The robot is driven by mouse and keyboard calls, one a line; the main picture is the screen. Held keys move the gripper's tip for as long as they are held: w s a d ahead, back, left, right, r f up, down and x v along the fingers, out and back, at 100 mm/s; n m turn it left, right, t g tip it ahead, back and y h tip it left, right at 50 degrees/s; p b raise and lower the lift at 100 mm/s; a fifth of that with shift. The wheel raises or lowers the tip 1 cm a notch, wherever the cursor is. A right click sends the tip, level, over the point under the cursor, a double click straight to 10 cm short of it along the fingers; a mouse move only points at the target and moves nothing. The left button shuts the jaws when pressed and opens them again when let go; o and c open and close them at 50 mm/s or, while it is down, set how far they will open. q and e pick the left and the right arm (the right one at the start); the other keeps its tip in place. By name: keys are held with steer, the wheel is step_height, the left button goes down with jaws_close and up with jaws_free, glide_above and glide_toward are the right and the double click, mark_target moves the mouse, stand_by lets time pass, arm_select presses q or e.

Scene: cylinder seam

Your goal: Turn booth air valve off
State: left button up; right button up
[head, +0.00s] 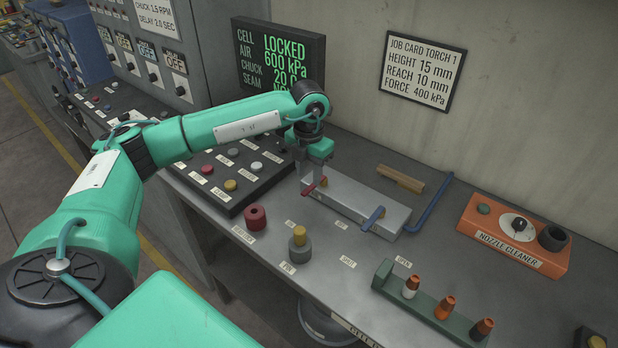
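A silver valve block (345,200) lies on the grey bench, with two levers on it. The red lever (314,187) is at its left end and the blue lever (373,219) is nearer its right end. Which one is the booth air valve I cannot read. My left gripper (311,182) points down at the left end of the block, right at the red lever. Its fingertips are small and partly merge with the lever, so I cannot tell whether it grips it. My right gripper is out of view.
Behind stands a dark status screen (278,58) reading LOCKED and 600 kPa. A button panel (232,180) lies left of the block. A red ring (255,217), a grey-and-yellow cylinder (300,245), a green nozzle rack (430,303) and an orange nozzle cleaner (513,236) stand around it.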

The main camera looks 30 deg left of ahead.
mark_target(309, 188)
arm_select(q)
steer(key=shift+f+p, duration=0.3)
steer(key=shift+f, duration=1.6)
jaws_close()
